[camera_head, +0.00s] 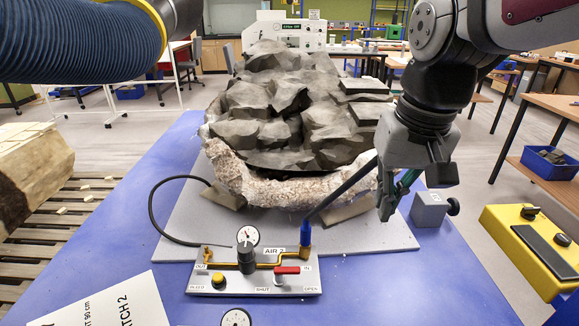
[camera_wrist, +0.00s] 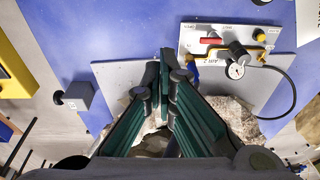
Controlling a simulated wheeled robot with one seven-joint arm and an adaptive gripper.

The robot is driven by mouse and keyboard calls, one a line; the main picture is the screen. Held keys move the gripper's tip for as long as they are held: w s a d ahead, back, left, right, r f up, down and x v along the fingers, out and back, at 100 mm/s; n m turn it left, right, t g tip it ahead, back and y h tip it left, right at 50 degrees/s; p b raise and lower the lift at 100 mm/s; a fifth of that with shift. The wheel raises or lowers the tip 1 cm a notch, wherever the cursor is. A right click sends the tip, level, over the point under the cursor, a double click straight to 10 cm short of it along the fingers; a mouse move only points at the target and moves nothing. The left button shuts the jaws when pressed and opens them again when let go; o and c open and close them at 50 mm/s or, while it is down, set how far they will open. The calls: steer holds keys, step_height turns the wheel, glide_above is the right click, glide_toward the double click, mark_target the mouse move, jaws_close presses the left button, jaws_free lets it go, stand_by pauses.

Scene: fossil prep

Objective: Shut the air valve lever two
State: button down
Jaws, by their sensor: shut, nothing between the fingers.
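The AIR 2 valve panel (camera_head: 200,283) lies flat on the blue table in front of the fossil block. Its red lever (camera_head: 287,270) lies roughly sideways near the panel's right end, above the printed words SHUT and OPEN; I cannot tell its exact angle. In the wrist view the panel (camera_wrist: 262,28) and the red lever (camera_wrist: 211,41) appear inverted, beyond my fingertips. My gripper (camera_head: 386,203) is shut and empty. It hangs to the right of and behind the panel, apart from the lever. It also shows in the wrist view (camera_wrist: 168,72).
A blue fitting (camera_head: 305,233) with a dark tube rises behind the lever. A gauge (camera_head: 248,236) and yellow bleed knob (camera_head: 218,280) are left of it. A grey box (camera_head: 430,209) with a black knob stands right of my gripper. A paper sheet (camera_head: 110,305) lies front left.

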steer(key=w+a+f+g, duration=0.3)
steer(key=w+a+f, duration=0.35)
steer(key=w, duration=0.35)
steer(key=g, duration=0.2)
glide_toward(287, 274)
steer(key=shift+w+d+r+p, duration=0.2)
steer(key=shift+w+r, duration=0.25)
steer(key=shift+w, duration=0.4)
steer(key=shift+w+d+r+p, duration=0.1)
steer(key=shift+w+d+r, duration=0.1)
steer(key=shift+w+r, duration=0.45)
steer(key=shift+w+d+r+p, duration=0.15)
steer(key=shift+w+d+r, duration=0.05)
steer(key=shift+w, duration=0.8)
steer(key=p+x, duration=0.1)
steer(key=x, duration=0.9)
steer(key=shift+d+p, duration=0.15)
steer(key=shift+p, duration=0.25)
